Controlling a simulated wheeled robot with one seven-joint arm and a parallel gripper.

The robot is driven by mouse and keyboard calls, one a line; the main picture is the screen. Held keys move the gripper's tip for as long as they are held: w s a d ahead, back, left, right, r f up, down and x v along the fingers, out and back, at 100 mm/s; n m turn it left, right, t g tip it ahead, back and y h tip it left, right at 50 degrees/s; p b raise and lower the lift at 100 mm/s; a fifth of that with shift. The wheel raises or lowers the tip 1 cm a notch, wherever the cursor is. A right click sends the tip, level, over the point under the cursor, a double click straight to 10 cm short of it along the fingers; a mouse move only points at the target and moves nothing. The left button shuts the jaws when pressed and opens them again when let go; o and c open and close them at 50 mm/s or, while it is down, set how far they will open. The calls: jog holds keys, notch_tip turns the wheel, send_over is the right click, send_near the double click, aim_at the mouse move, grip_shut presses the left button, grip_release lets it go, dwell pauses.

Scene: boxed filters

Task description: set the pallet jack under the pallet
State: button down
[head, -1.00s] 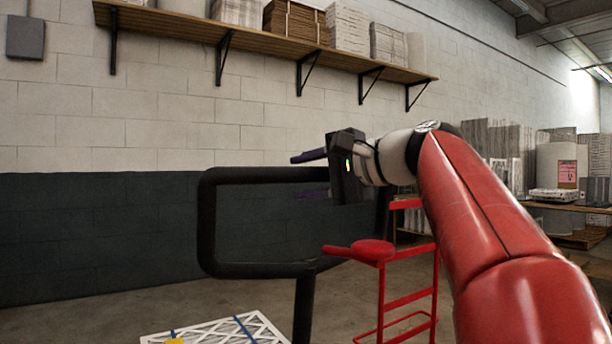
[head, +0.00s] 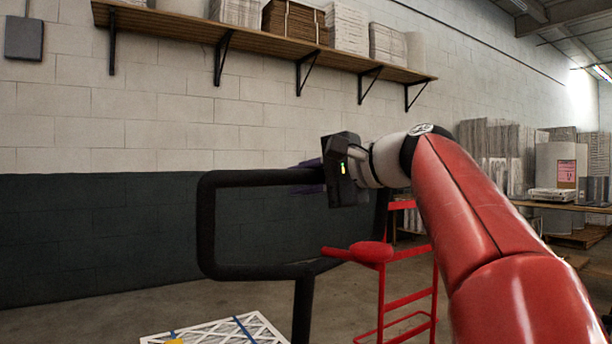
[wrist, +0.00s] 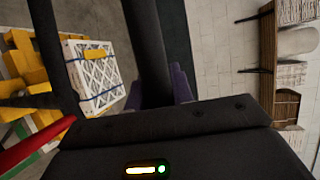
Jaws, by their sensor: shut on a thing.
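The black loop handle (head: 207,230), which looks like the pallet jack's, stands upright with its stem running down out of the head view. My gripper (head: 306,178) has its purple fingers shut on the handle's top bar, near its right end. In the wrist view the handle bar (wrist: 147,40) runs between the purple fingers of my gripper (wrist: 160,88). The jack's forks and the pallet cannot be made out in the head view. Yellow blocky parts (wrist: 28,65) show at left in the wrist view; I cannot tell whether they belong to the pallet.
A white boxed filter (head: 225,332) with blue straps lies low in front; it also shows in the wrist view (wrist: 95,75). A red tubular frame (head: 408,290) stands right of the handle stem. A wall shelf (head: 170,27) with boxes runs above. Floor shows left of the handle.

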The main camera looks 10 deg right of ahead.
jog(key=shift+w+a+r, duration=0.1)
jog(key=shift+w+a, duration=0.2)
jog(key=shift+w, duration=0.55)
jog(key=c, duration=1.2)
grip_release()
jog(key=shift+s, duration=0.1)
jog(key=v, duration=0.7)
jog(key=shift+s+d+b, duration=0.3)
jog(key=shift+b, duration=0.05)
